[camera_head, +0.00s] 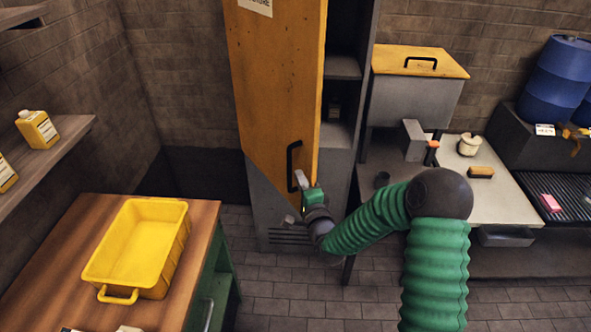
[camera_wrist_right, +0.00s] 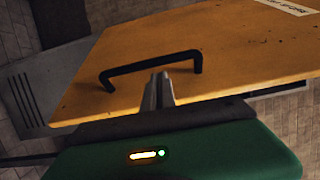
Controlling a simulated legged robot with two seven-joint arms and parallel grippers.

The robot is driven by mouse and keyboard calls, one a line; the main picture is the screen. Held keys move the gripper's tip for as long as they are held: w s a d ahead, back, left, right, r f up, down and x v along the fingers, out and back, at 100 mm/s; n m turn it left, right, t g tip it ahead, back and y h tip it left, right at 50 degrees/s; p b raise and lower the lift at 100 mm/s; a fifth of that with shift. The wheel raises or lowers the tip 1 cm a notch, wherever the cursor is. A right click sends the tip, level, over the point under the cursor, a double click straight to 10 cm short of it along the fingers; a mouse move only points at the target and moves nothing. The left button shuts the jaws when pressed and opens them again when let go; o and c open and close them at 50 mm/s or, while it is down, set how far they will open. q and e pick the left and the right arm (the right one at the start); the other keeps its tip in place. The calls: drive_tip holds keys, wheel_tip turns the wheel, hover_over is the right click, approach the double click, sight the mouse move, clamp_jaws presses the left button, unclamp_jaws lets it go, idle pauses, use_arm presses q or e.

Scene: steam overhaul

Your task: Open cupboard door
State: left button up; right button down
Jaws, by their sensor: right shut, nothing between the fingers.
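My right gripper (camera_head: 300,181) is shut and empty beside the handle. My left gripper is not in view.
A wooden-topped bench (camera_head: 62,268) with a yellow tray (camera_head: 188,235) stands at the front left. A grey bin with an orange lid (camera_head: 420,60) and a counter (camera_head: 500,200) are at the right. Tiled floor (camera_head: 275,300) lies clear between bench and my right arm.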

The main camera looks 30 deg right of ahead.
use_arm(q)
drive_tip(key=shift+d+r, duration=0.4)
use_arm(e)
drive_tip(key=w, duration=0.1)
drive_tip(key=w+d, duration=0.1)
drive_tip(key=w, duration=0.1)
drive_tip(key=shift+d+f, duration=0.1)
drive_tip(key=shift+d, duration=0.2)
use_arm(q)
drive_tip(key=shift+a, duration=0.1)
use_arm(e)
drive_tip(key=shift+a, duration=0.1)
